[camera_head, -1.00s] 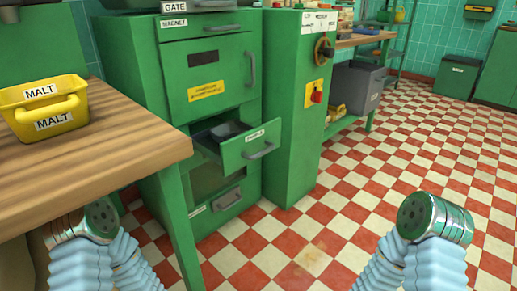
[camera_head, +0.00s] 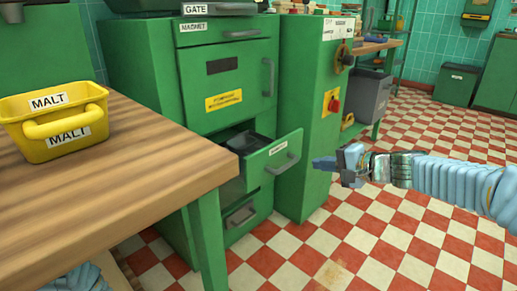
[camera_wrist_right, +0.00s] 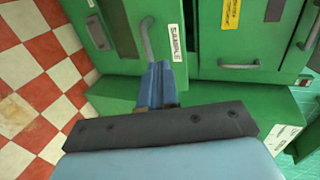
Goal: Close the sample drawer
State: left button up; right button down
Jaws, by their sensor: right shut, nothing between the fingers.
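The green sample drawer (camera_head: 259,167) stands pulled out from the green cabinet, with a dark tray showing inside. Its front has a grey handle (camera_head: 283,165) and a white label. My right gripper (camera_head: 322,163) is shut and empty, just right of the drawer front in the head view, pointing at it. In the right wrist view, the shut fingers (camera_wrist_right: 157,72) lie over the drawer front (camera_wrist_right: 172,15), beside the SAMPLE label and below the handle (camera_wrist_right: 147,38). I cannot tell whether they touch it. My left gripper is out of view; only a bit of blue sleeve shows.
A wooden table (camera_head: 150,178) with a yellow MALT bin (camera_head: 55,122) fills the left front. A green control cabinet (camera_head: 312,110) with a red knob stands right of the drawer. Another drawer (camera_head: 240,214) sits below. The checkered floor (camera_head: 400,235) at right is clear.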

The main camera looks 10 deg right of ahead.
notch_tip(320, 180, up, 2)
send_near(271, 147)
notch_tip(271, 147, down, 3)
jog(key=w+a, duration=0.1)
jog(key=w, duration=0.1)
jog(key=shift+w+a+r+t, duration=0.2)
jog(key=shift+w+a+t, duration=0.1)
jog(key=shift+w+a, duration=0.65)
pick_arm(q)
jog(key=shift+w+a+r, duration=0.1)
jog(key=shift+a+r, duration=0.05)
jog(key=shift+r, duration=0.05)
pick_arm(e)
jog(key=shift+w+a, duration=0.35)
jog(key=shift+w, duration=0.15)
